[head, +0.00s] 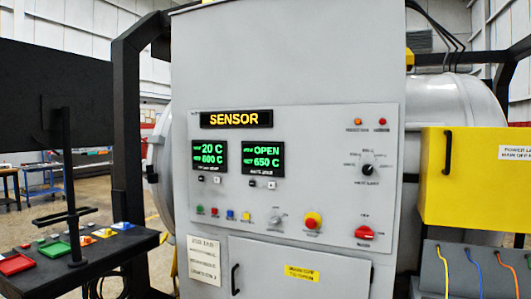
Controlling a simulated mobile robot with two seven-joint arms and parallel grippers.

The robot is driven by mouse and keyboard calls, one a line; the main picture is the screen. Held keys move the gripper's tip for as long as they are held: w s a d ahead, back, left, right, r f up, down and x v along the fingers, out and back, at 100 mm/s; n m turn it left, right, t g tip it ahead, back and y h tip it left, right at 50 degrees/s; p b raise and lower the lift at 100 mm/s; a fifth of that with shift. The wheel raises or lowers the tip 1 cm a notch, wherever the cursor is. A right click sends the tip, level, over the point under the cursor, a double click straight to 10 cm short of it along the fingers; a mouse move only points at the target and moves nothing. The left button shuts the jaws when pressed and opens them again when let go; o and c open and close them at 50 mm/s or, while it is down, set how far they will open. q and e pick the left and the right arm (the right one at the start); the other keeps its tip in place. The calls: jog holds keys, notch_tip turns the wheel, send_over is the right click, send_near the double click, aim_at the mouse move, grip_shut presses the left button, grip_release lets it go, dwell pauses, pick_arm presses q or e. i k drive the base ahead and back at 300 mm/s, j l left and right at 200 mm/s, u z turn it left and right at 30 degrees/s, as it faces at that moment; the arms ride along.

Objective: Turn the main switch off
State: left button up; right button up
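A red rotary switch (365,233) sits at the lower right of the grey control panel (300,207), with small labels above and below it. It looks like the main switch, but the labels are too small to read. Its red handle lies roughly horizontal. Neither of my grippers shows in the head view, so nothing of mine is seen touching the switch.
A red emergency button (312,220) on yellow and a black selector knob (368,169) are near the switch. The display (237,119) reads SENSOR. A yellow box (475,185) juts out at right; a black console (75,260) stands at left.

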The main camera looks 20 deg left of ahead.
aim_at(364, 231)
jog(key=i+j, duration=0.7)
jog(key=j, duration=0.2)
jog(key=i+j+z, duration=0.1)
jog(key=i+j, duration=0.6)
jog(key=j, duration=0.2)
